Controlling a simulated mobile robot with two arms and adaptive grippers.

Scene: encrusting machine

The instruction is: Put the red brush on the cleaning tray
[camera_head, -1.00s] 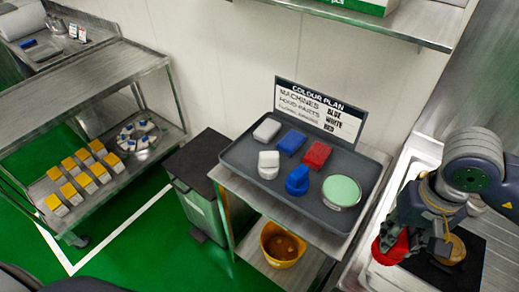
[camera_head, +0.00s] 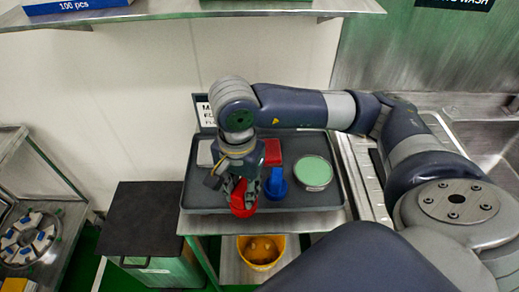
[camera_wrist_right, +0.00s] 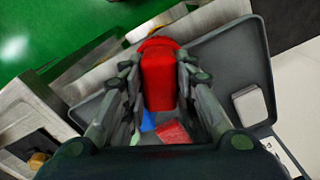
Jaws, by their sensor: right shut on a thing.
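My right gripper (camera_head: 246,186) is shut on the red brush (camera_head: 242,200) over the front left part of the dark grey cleaning tray (camera_head: 338,196). In the right wrist view the red brush (camera_wrist_right: 160,80) sits between the two fingers, with the tray (camera_wrist_right: 225,60) behind it. I cannot tell whether the brush touches the tray. A blue brush (camera_head: 276,186) stands on the tray just right of the gripper. The white brush seen earlier is hidden behind my gripper. My left gripper is not in view.
On the tray are a red pad (camera_head: 273,150), a white pad (camera_head: 205,153) and a green-topped round tin (camera_head: 313,172). The colour sign behind is mostly covered by my arm. A black-lidded bin (camera_head: 148,215) stands left, a yellow bucket (camera_head: 261,250) below.

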